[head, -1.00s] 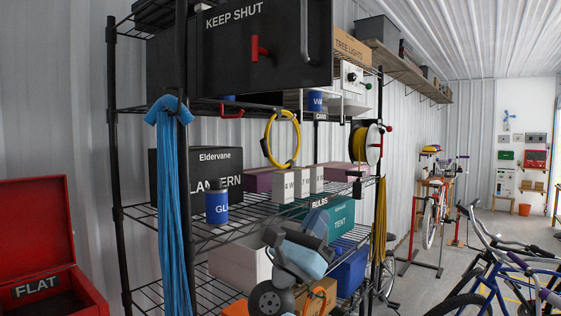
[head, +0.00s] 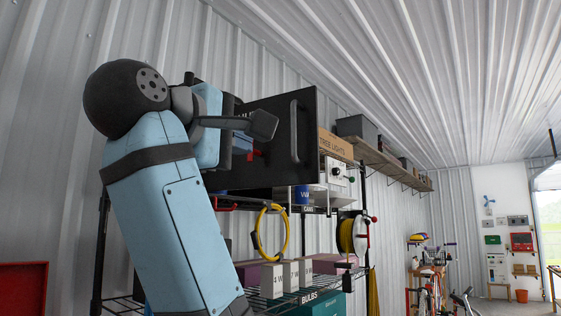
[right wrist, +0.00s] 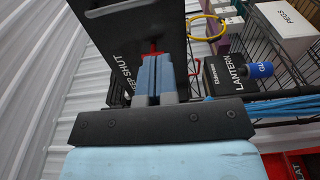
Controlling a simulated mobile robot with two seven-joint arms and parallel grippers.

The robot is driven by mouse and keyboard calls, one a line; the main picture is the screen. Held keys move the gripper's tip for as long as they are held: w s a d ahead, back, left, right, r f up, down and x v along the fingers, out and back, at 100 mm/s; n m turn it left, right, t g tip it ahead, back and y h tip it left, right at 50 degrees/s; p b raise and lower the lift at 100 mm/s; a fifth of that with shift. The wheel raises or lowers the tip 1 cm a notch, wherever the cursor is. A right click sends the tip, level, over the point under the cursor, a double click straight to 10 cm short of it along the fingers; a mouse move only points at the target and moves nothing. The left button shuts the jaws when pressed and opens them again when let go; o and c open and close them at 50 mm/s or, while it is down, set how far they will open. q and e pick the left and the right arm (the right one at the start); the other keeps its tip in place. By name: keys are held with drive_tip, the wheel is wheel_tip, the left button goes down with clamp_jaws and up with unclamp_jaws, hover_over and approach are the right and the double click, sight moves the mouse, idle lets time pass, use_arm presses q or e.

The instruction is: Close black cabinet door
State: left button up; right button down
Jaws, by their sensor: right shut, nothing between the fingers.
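The black cabinet door (head: 275,150) stands angled out from the upper shelf, its black bar-handle (head: 294,130) edge nearer the camera. My raised right arm hides its left part in the head view. In the right wrist view the door (right wrist: 125,45) fills the upper left, with KEEP SHUT lettering and a red catch (right wrist: 153,48). My right gripper (right wrist: 158,62) is shut and empty, its blue fingertips close to the door's face by the red catch. Whether they touch it I cannot tell. The left gripper is out of view.
The wire shelf (head: 130,303) below holds white boxes (head: 285,277) and a hanging yellow coil (head: 272,232). A white device (head: 335,175) is right of the door. The lantern box (right wrist: 225,85) and blue cords (right wrist: 290,106) lie right of the gripper. Bicycles stand farther right.

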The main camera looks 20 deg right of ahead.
sight(290, 163)
drive_tip(key=p+x, duration=0.2)
drive_tip(key=x, duration=1)
drive_tip(key=shift+d+p, duration=0.15)
drive_tip(key=shift+p, duration=0.15)
drive_tip(key=shift+w+d+f, duration=0.1)
drive_tip(key=shift+w+d, duration=0.15)
drive_tip(key=shift+w, duration=0.05)
drive_tip(key=shift+d, duration=0.15)
